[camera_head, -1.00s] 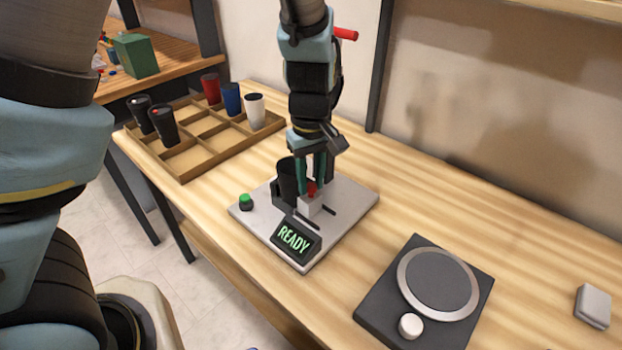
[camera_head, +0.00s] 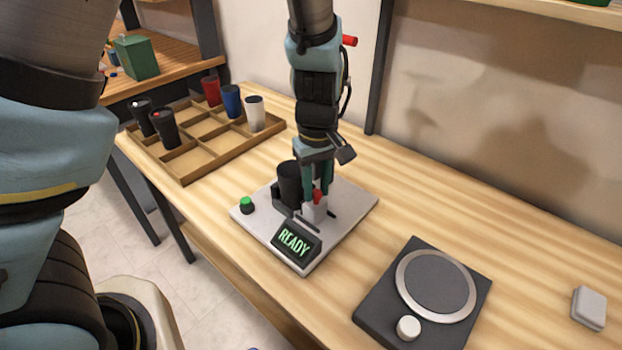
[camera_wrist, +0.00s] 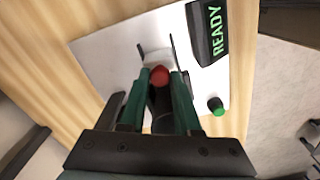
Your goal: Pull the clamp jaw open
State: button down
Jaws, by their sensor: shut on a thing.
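The laser marker (camera_head: 345,210) is a light grey plate on the wooden table. The clamp jaw (camera_head: 316,211) is a pale block with a red knob (camera_wrist: 159,75) on top. My gripper (camera_head: 318,190) points down and is shut on the red knob, one green finger on each side in the wrist view. A black cup (camera_head: 289,184) stands on the plate, left of the jaw and apart from my fingers in the head view. The display (camera_head: 295,243) reads READY in green. A green button (camera_head: 246,203) sits at the plate's left corner.
A wooden divided tray (camera_head: 188,182) with several cups stands at the back left. A dark device with a round plate (camera_head: 436,286) and white knob lies at the front right. A small grey box (camera_head: 589,307) lies at far right.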

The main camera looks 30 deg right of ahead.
jog(key=shift+s, duration=0.2)
jog(key=c, duration=0.6)
grip_release()
notch_tip(320, 180, up, 11)
jog(key=shift+b, duration=0.45)
jog(key=shift+f, duration=0.1)
jog(key=w+a, duration=1.3)
jog(key=a, duration=0.4)
jog(key=a+f+t, duration=0.1)
jog(key=a, duration=1.7)
jog(key=shift+w+t, duration=0.3)
